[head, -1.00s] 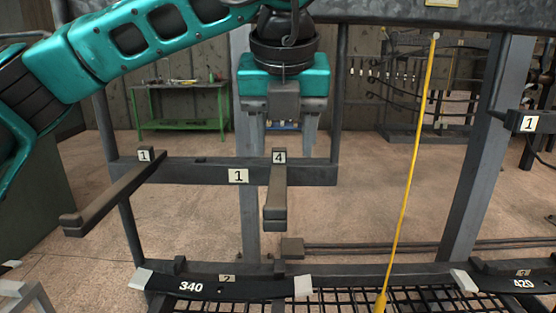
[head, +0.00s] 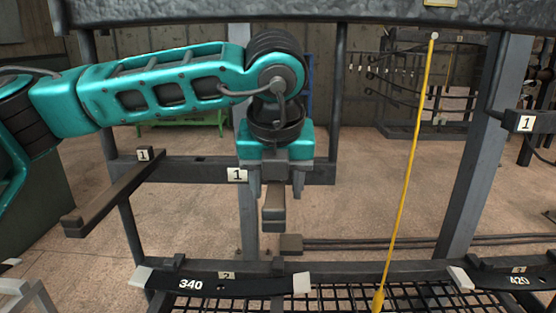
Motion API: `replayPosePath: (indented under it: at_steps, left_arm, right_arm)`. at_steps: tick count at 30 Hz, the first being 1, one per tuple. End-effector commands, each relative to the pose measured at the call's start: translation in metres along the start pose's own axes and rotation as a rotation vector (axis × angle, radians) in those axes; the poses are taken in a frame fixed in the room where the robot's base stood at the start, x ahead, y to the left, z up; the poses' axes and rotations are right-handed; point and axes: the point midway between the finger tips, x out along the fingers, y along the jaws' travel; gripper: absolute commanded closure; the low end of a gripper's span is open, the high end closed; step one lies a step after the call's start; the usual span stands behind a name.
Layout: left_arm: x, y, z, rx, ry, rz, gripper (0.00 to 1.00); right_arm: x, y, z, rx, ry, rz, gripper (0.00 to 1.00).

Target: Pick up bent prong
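Two dark prongs stick out toward me from a rail (head: 205,170). The left prong (head: 110,195), under a label 1, angles to the left. I cannot tell surely which prong is bent. My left gripper (head: 276,192) points down over this second prong. Its fingers are open, one on each side of the prong, with small gaps seeming to remain. My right gripper is not in view.
Below are black bars marked 340 (head: 190,285) and 420 (head: 518,281) and a wire mesh (head: 340,297). A yellow cord (head: 408,180) hangs to the right, between the gripper and a grey post (head: 482,150). The space between prong and cord is clear.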

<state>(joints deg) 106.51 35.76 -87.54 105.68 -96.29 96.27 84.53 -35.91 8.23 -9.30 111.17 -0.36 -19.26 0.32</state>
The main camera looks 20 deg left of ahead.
Motion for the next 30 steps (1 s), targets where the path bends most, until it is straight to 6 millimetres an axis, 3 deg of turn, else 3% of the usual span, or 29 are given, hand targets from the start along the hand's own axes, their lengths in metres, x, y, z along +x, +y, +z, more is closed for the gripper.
replayPosePath:
  at_steps: [2, 16, 30]
  left_arm:
    - [0.0, 0.0, 0.0, 0.0, 0.0, 0.0, 0.55]
    - [-0.001, 0.0, 0.0, 0.0, 0.0, 0.0, 1.0]
    - [-0.014, -0.001, 0.007, -0.003, -0.007, -0.005, 1.0]
  right_arm:
    - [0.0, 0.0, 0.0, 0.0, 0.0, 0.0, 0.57]
    - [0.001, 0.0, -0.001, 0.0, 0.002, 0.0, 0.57]
    - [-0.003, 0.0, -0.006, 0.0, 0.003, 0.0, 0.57]
